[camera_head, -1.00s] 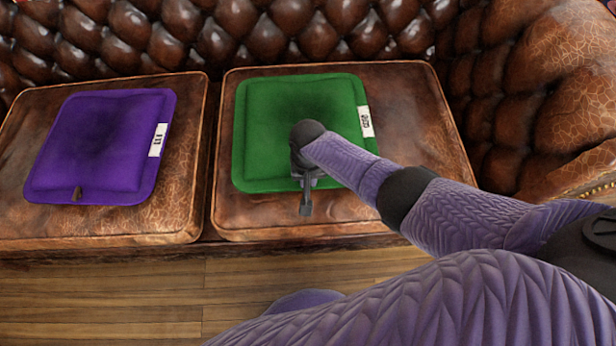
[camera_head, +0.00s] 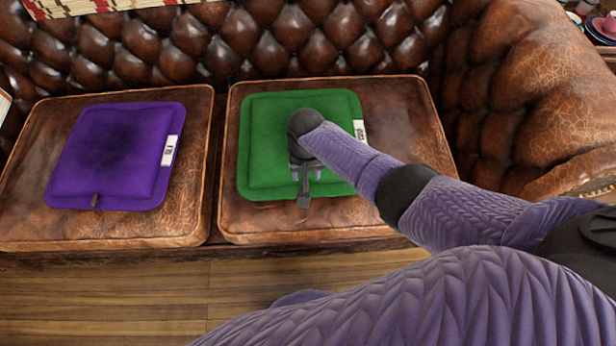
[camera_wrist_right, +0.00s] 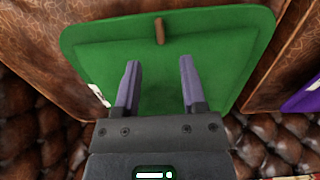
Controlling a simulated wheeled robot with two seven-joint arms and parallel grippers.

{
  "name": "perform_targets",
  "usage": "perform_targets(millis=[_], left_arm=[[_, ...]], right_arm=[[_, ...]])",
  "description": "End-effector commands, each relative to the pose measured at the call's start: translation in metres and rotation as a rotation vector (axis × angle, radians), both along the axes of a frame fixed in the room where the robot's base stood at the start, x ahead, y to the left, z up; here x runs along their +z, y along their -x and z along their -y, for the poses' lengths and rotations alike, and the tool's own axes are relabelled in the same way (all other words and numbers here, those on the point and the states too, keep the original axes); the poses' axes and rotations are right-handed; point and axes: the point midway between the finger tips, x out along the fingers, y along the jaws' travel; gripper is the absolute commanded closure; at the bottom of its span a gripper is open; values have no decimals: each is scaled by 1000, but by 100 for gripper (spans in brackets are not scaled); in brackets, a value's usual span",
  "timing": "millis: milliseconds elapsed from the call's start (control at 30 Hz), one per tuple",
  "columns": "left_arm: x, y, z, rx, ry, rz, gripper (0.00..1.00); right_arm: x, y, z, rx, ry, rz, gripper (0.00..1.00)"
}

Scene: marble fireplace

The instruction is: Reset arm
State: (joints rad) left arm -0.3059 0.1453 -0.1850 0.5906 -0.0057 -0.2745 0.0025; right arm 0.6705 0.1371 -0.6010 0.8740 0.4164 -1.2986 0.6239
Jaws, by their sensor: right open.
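My right arm comes in from the right in the head view. Its gripper (camera_head: 306,174) is over the green cushion (camera_head: 262,135), which lies on the right seat of a brown leather sofa. In the right wrist view the gripper (camera_wrist_right: 158,75) is open, with two purple fingers apart and nothing between them. The green cushion (camera_wrist_right: 225,45) fills the area beyond the fingers. A small brown tab (camera_wrist_right: 159,31) shows near its edge, past the fingertips. The gap between fingers and cushion is hard to judge. My left gripper is in neither view.
A purple cushion (camera_head: 110,150) with a white label and small brown tab lies on the left seat (camera_head: 40,225). The tufted backrest (camera_head: 220,45) and right armrest (camera_head: 545,100) bound the seats. Bare wooden floor (camera_head: 110,300) lies in front.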

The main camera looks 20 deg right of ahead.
Motion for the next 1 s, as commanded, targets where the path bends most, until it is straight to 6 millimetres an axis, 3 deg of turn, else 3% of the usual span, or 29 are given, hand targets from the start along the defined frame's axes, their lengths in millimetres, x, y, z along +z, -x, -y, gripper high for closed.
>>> perform_targets(millis=[33, 133, 533, 633, 667, 767, 800, 867, 900, 1000], left_arm=[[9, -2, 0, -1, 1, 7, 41], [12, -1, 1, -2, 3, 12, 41], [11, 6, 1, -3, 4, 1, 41], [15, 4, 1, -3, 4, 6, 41], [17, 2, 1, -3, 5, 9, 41], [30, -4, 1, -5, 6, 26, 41], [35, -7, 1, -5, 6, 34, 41], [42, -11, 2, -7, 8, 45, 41], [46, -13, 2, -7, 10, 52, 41], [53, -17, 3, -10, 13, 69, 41]], right_arm=[[12, 0, 0, 0, 0, 3, 47], [16, 0, 0, 0, 1, 1, 47], [14, 1, 0, 0, 1, -1, 47], [0, 15, 4, 9, -2, -8, 47], [-10, 26, 8, 20, -4, -9, 47], [-60, 96, 28, 87, 1, -20, 47], [-79, 134, 38, 126, 8, -23, 47], [-101, 193, 53, 195, 22, -29, 47], [-110, 232, 62, 242, 32, -35, 47], [-118, 318, 81, 356, 50, -52, 47]])
